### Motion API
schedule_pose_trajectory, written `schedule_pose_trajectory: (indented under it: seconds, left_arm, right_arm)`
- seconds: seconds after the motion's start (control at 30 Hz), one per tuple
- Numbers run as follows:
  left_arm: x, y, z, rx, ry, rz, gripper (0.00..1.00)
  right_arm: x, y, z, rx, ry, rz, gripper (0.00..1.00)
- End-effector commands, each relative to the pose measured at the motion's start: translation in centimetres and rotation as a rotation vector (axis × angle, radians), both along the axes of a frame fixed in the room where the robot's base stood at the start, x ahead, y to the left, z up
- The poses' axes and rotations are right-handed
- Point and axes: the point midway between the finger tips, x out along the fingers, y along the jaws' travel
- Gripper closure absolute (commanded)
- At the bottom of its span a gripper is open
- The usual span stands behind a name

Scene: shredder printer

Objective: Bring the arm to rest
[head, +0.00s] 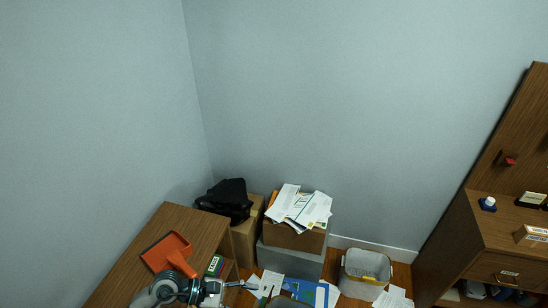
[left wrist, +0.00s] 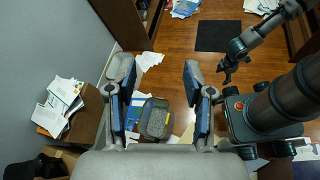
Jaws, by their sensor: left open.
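My left gripper (left wrist: 158,90) is open and empty in the left wrist view, its two blue-grey fingers spread wide apart with floor and a bin showing between and beyond them. In the head view the left arm and gripper (head: 190,286) show at the bottom left, partly cut off, in front of a brown cabinet. My right gripper (left wrist: 228,72) shows small and dark in the left wrist view, over the wooden floor; its jaw state is unclear. It is not seen in the head view.
An orange dustpan (head: 168,252) lies on the brown cabinet (head: 200,222). A grey bin (head: 365,272) stands on the floor, with loose papers around it. Paper-topped boxes (head: 292,238) stand by the wall. A wooden desk (head: 452,235) is at right. A dark mat (left wrist: 219,36) lies on open floor.

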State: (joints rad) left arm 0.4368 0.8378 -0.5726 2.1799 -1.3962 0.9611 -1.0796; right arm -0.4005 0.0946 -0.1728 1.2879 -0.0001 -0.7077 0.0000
Motion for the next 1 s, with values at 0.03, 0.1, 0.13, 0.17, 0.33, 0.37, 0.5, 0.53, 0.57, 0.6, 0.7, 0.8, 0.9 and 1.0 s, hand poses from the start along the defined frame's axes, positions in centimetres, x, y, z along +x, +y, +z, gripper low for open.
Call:
schedule_pose_trajectory:
  seconds: [0.03, 0.1, 0.13, 0.17, 0.33, 0.37, 0.5, 0.53, 0.57, 0.6, 0.7, 0.8, 0.9, 1.0]
  left_arm:
    - [-0.3, -2.0, 2.3, -0.189, 0.105, 0.070, 0.48]
    - [0.5, -3.1, 6.1, -0.472, 0.290, 0.198, 0.48]
    - [1.2, -3.0, 7.5, -0.590, 0.376, 0.256, 0.48]
    - [1.9, -2.6, 8.7, -0.705, 0.468, 0.315, 0.48]
    - [7.1, 4.1, 9.5, -1.324, 1.031, 0.682, 0.48]
    - [7.8, 5.7, 8.5, -1.426, 1.135, 0.753, 0.48]
    - [8.1, 12.4, -0.4, -1.870, 1.610, 1.126, 0.48]
    - [7.5, 13.4, -2.6, -1.952, 1.700, 1.209, 0.48]
    - [6.6, 14.2, -4.8, -2.026, 1.783, 1.290, 0.48]
    - [5.2, 15.1, -7.5, 2.095, -1.862, -1.384, 0.48]
    - [1.1, 16.1, -13.1, 1.819, -1.642, -1.315, 0.48]
    - [-3.1, 16.2, -17.0, 1.615, -1.468, -1.267, 0.48]
    - [-7.1, 15.8, -19.7, 1.450, -1.322, -1.230, 0.48]
    - [-10.9, 15.2, -21.5, 1.308, -1.193, -1.200, 0.48]
  right_arm:
    - [0.0, 0.0, 0.0, 0.000, 0.000, 0.000, 0.28]
    - [0.0, 0.0, 0.0, 0.000, 0.000, 0.000, 0.28]
    - [0.0, 0.0, 0.0, -0.001, 0.001, -0.001, 0.28]
    - [0.0, -0.1, 0.0, -0.001, 0.001, -0.001, 0.28]
    - [0.0, -0.1, 0.0, -0.001, 0.001, -0.001, 0.28]
    - [0.0, -0.1, 0.0, -0.001, 0.001, -0.001, 0.28]
    - [0.0, -0.1, 0.0, -0.001, 0.001, -0.002, 0.28]
    - [0.0, -0.1, 0.0, -0.001, 0.001, -0.002, 0.28]
    - [0.0, -0.1, 0.0, -0.001, 0.001, -0.002, 0.28]
    - [0.0, -0.1, 0.0, -0.001, 0.001, -0.002, 0.28]
    - [0.0, -0.1, 0.0, -0.002, 0.001, -0.002, 0.28]
    - [0.0, -0.1, 0.0, -0.002, 0.001, -0.002, 0.28]
    - [0.0, -0.1, 0.0, -0.002, 0.001, -0.002, 0.28]
    - [0.0, -0.1, 0.0, -0.002, 0.001, -0.002, 0.28]
